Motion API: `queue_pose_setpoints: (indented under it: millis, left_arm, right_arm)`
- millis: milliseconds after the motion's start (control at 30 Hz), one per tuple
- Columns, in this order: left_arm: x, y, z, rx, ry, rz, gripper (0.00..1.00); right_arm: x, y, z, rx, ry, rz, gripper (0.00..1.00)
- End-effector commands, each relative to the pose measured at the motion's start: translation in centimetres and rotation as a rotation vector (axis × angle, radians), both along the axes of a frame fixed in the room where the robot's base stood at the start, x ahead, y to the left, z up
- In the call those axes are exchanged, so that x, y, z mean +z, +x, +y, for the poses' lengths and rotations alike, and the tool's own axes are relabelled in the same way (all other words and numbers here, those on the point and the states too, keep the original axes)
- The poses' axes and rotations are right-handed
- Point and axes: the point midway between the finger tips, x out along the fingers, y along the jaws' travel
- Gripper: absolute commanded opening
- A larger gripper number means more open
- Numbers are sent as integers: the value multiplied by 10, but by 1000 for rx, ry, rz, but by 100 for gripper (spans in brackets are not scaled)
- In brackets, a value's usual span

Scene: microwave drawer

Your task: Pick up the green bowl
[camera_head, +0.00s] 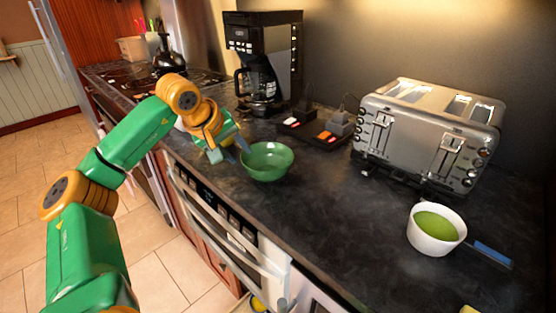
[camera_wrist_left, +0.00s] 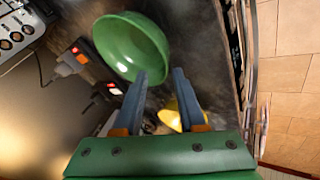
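The green bowl (camera_head: 267,161) stands upright and looks empty on the dark counter, near its front edge. It also shows in the left wrist view (camera_wrist_left: 131,47), just beyond my fingertips. My left gripper (camera_head: 229,151) is at the left side of the bowl, close to its rim. In the left wrist view its two blue-grey fingers (camera_wrist_left: 161,76) are apart with nothing gripped between them. I cannot tell whether the left finger touches the rim. My right gripper is not in view.
A coffee maker (camera_head: 265,60) and a dark tray (camera_head: 316,132) with small items stand behind the bowl. A steel toaster (camera_head: 430,135) and a white pan (camera_head: 436,230) of green contents are at right. A yellow object (camera_wrist_left: 170,114) shows below the fingers. Counter right of the bowl is clear.

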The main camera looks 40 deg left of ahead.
Motion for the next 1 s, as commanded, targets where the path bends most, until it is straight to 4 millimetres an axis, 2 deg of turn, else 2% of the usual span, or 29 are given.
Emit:
queue_pose_setpoints:
  millis: [300,533,567,600,700,1000]
  left_arm:
    - [-45,31,4,-2,-1,1,40]
    - [-49,34,5,-2,-1,-1,40]
    - [-49,34,5,-2,-1,-1,34]
    - [-49,34,5,-2,-1,-1,23]
    - [-49,34,5,-2,-1,-1,0]
    - [-49,34,5,-2,-1,-1,0]
  right_arm:
    - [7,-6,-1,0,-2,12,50]
    - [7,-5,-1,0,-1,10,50]
    - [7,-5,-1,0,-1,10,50]
    - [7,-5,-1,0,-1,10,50]
    - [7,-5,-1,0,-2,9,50]
    - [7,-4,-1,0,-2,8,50]
